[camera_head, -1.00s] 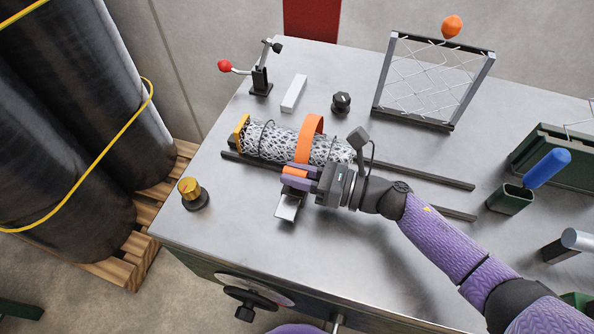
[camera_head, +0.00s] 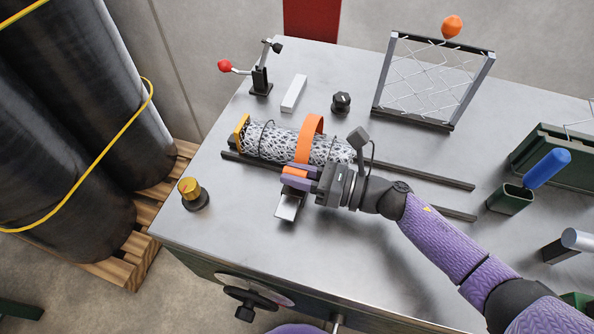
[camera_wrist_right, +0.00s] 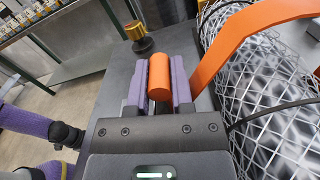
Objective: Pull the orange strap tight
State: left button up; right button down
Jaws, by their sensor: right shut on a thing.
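The orange strap (camera_head: 311,130) arches over a roll of wire mesh (camera_head: 282,141) on the table, and its band also shows in the right wrist view (camera_wrist_right: 232,42). My right gripper (camera_head: 297,173) is at the near side of the roll, its purple fingers shut on the orange end piece of the strap. In the right wrist view that orange cylinder (camera_wrist_right: 159,77) sits between the two fingers (camera_wrist_right: 159,88). A metal buckle-like piece (camera_head: 289,205) lies just below the fingers. Whether the strap is taut cannot be told. My left gripper is out of view.
Dark rails (camera_head: 420,175) run beside the roll. A brass knob (camera_head: 192,193) stands left, a red-tipped lever (camera_head: 260,78) behind, and a mesh frame (camera_head: 433,82) at the back right. A blue-handled tool (camera_head: 546,168) is in a green holder at right. The front table top is clear.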

aim_at(297, 171)
notch_tip(297, 171, up, 10)
jog(key=p, duration=0.6)
jog(key=shift+p, duration=0.3)
jog(key=shift+r, duration=0.25)
jog(key=c, duration=0.5)
grip_release()
jog(key=shift+f, duration=0.1)
jog(key=shift+d, duration=0.1)
